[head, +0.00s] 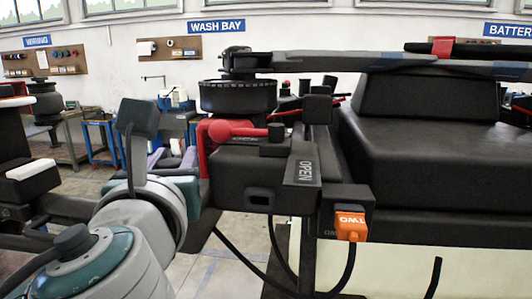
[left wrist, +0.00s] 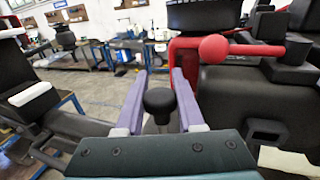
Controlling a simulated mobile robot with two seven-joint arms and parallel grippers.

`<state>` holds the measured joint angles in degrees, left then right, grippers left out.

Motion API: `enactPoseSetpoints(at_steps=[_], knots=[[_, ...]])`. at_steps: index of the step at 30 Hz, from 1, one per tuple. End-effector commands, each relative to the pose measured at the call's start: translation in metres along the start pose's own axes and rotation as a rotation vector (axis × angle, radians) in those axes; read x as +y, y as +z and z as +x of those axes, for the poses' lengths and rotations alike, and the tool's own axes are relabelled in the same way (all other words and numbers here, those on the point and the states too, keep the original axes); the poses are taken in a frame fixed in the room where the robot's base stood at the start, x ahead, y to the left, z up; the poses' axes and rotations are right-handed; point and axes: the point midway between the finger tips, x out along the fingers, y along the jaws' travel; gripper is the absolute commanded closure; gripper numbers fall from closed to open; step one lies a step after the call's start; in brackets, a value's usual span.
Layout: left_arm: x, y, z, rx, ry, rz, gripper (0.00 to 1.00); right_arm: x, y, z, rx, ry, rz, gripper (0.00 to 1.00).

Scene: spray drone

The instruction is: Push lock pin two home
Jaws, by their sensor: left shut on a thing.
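My left gripper (head: 172,158) comes in from the left in the head view, beside the left side of a dark housing (head: 235,175). In the left wrist view its two purple fingers (left wrist: 158,76) stand either side of a round black knob (left wrist: 160,100) on a short pale stem, shut on it. I take the knob for a pin's head; no number shows on it. The arm and the gripper body hide it in the head view. A red lever with a ball end (head: 220,131) sits on the housing, just right of the fingers. My right gripper is not in view.
A black piece marked OPEN (head: 304,171) and an orange plug marked TWO (head: 351,222) are at the housing's right end, with cables hanging below. The large dark drone body (head: 430,150) fills the right side. Benches (head: 65,150) stand behind, left.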

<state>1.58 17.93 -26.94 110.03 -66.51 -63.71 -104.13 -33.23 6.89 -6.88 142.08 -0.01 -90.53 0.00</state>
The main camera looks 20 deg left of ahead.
Motion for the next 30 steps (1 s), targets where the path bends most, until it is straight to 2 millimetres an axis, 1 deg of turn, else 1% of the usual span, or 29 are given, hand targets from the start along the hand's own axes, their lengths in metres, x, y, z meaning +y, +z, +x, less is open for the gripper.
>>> enactPoseSetpoints(at_steps=[6, 8, 12, 15, 22, 23, 26, 30], knots=[[0.0, 0.0, 0.0, -0.001, -0.001, 0.0, 1.0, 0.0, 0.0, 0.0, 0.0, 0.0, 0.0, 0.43], [0.0, -0.003, 0.0, -0.001, -0.001, 0.0, 1.0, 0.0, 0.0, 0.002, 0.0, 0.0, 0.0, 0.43], [0.0, -0.022, 0.0, 0.001, 0.001, 0.001, 1.0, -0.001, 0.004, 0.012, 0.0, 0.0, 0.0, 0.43], [0.0, -0.031, 0.0, 0.0, 0.0, 0.0, 1.0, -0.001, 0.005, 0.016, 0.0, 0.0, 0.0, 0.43], [0.0, -0.031, 0.0, 0.005, 0.0, 0.0, 1.0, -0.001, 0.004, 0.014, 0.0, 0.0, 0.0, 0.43], [0.0, -0.032, 0.0, 0.006, 0.0, 0.0, 0.61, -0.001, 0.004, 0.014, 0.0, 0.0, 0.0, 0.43], [0.0, -0.031, 0.0, 0.005, 0.0, 0.0, 0.49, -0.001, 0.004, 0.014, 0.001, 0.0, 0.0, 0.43], [0.0, -0.03, 0.0, 0.002, 0.001, 0.0, 0.49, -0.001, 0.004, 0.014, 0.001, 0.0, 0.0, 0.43]])
